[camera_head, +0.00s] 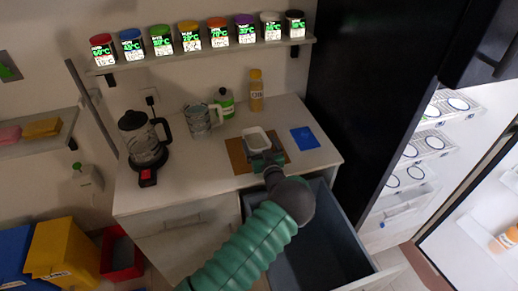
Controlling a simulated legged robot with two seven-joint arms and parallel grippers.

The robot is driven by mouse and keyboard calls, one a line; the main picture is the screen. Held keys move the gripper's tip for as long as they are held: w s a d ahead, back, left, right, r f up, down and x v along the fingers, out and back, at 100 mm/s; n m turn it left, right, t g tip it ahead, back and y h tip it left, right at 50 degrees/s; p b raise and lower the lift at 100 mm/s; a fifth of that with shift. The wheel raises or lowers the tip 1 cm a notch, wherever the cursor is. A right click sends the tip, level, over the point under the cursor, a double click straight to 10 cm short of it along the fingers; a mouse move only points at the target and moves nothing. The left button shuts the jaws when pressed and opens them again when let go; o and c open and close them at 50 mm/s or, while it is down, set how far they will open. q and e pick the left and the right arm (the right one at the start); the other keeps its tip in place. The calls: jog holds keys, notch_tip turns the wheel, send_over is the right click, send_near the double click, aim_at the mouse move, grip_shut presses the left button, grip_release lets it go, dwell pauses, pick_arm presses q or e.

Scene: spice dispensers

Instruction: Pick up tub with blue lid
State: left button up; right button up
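On the wall shelf, a tub with a blue lid (131,44) stands second from the left, between a red-lidded and a green-lidded tub. It is upright, with green text on a dark label. My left gripper (262,158) is far from it, low over the counter, at the near side of an open white container (256,137) on a brown board. It seems to touch or overlap the container's near edge; its finger gap is too small to make out. My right gripper is not in view.
The shelf (200,56) holds several other tubs in a row. On the counter (200,165) are a kettle (142,140), a glass jug (200,120), two bottles and a flat blue piece (305,138). An open drawer (325,245) sticks out below. A black fridge stands at right.

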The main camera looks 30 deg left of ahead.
pick_arm(q)
jog(key=shift+d, duration=0.15)
jog(key=shift+c, duration=1.3)
jog(key=shift+s+a+f, duration=0.15)
jog(key=shift+a+f, duration=0.05)
jog(key=shift+a, duration=0.2)
jog(key=shift+s+a+f, duration=0.15)
jog(key=shift+a, duration=0.25)
jog(key=c, duration=1.2)
jog(key=shift+d, duration=0.35)
